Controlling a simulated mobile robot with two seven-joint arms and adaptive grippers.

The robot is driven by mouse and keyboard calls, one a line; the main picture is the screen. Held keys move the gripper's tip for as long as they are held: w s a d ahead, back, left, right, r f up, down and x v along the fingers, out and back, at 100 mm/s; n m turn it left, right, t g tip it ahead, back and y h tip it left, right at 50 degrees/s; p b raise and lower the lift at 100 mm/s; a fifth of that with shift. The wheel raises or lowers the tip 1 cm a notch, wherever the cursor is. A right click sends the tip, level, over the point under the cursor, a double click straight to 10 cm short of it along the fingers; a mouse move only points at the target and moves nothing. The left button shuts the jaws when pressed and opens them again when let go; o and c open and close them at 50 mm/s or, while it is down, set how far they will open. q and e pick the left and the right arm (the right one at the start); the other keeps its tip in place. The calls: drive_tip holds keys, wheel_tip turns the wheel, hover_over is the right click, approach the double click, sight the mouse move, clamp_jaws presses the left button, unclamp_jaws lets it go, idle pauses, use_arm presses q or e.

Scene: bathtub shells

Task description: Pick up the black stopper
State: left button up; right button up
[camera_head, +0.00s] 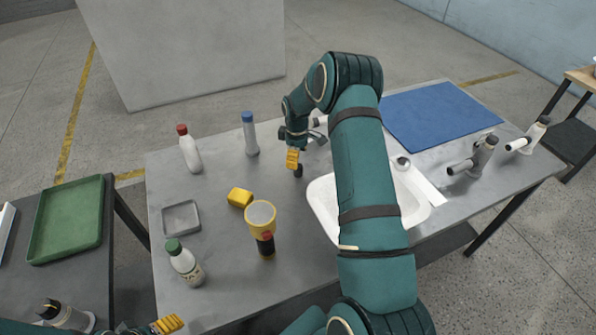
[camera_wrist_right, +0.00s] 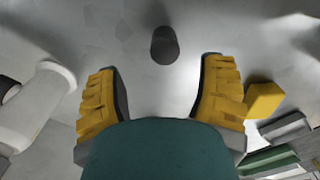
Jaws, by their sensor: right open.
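The black stopper (camera_wrist_right: 164,45) is a small dark cylinder on the grey table in the right wrist view. It lies ahead of my right gripper (camera_wrist_right: 158,95), between the lines of its two yellow fingers and apart from both. The fingers are spread and empty. In the head view my right gripper (camera_head: 293,158) points down over the table just left of the white basin (camera_head: 318,205). The stopper shows there as a small dark shape (camera_head: 298,171) by the fingertips. My left gripper (camera_head: 167,324) shows only partly at the bottom edge, so its jaws are unclear.
A yellow block (camera_head: 240,197), a yellow cup (camera_head: 260,215), a dark red-topped bottle (camera_head: 266,245) and a grey dish (camera_head: 181,218) stand left of the basin. Bottles (camera_head: 190,150) stand farther left. A blue mat (camera_head: 440,115) lies at the back right. My right arm hides part of the basin.

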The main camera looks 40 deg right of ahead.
sight(298, 169)
drive_tip(key=f, duration=0.2)
drive_tip(key=s+f, duration=0.1)
drive_tip(key=f, duration=0.1)
drive_tip(key=shift+a+f, duration=0.1)
drive_tip(key=shift+f, duration=0.6)
drive_tip(key=shift+r, duration=0.1)
clamp_jaws()
